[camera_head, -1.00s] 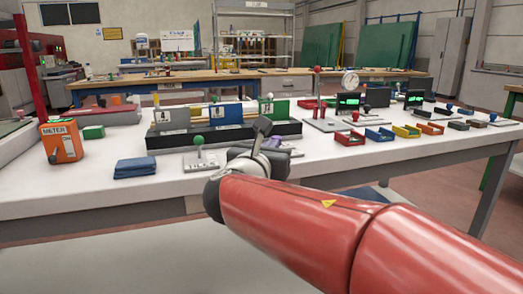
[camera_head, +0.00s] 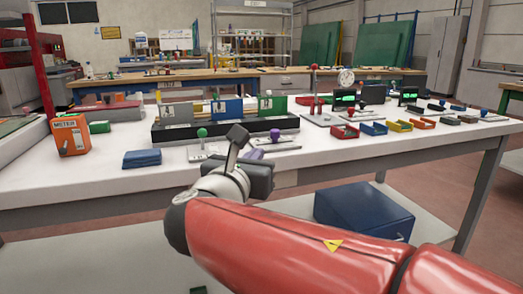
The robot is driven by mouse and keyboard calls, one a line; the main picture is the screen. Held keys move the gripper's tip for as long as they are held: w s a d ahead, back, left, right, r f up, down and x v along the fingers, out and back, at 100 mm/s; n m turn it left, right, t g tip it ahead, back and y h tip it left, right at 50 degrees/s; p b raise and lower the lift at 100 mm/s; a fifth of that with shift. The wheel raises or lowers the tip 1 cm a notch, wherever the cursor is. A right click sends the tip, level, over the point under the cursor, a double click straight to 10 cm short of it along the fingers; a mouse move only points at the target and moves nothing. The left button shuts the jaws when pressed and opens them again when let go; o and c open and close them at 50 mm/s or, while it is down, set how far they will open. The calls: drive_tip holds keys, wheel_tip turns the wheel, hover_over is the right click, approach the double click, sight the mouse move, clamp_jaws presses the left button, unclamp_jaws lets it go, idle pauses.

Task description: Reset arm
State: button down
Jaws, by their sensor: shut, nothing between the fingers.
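My red arm reaches in from the lower right in the head view. My gripper (camera_head: 237,137) is at its far end, in front of the white table's (camera_head: 90,180) front edge. It is shut and holds nothing. Its dark body hides part of the table behind it. A lever with a green knob (camera_head: 202,133) stands to its left on the table, and a lever with a purple knob (camera_head: 275,136) shows just to its right.
Coloured panels (camera_head: 227,112) stand in a dark rack behind the gripper. Small bins (camera_head: 373,129) sit right. A blue box (camera_head: 364,211) is on the shelf below the table.

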drive_tip(key=s+d+f+m+g+h, duration=0.1)
drive_tip(key=s+d+f+m+g, duration=0.75)
drive_tip(key=d+f+m, duration=0.4)
drive_tip(key=s+d+f+m+g+y, duration=0.2)
drive_tip(key=s+f+m+y, duration=0.5)
drive_tip(key=m, duration=1.2)
drive_tip(key=s+f+g, duration=0.1)
drive_tip(key=s+f, duration=0.1)
drive_tip(key=s, duration=0.2)
drive_tip(key=shift+s+p, duration=0.25)
drive_tip(key=shift+p, duration=0.1)
drive_tip(key=shift+d+f+m, duration=0.1)
drive_tip(key=shift+m, duration=0.15)
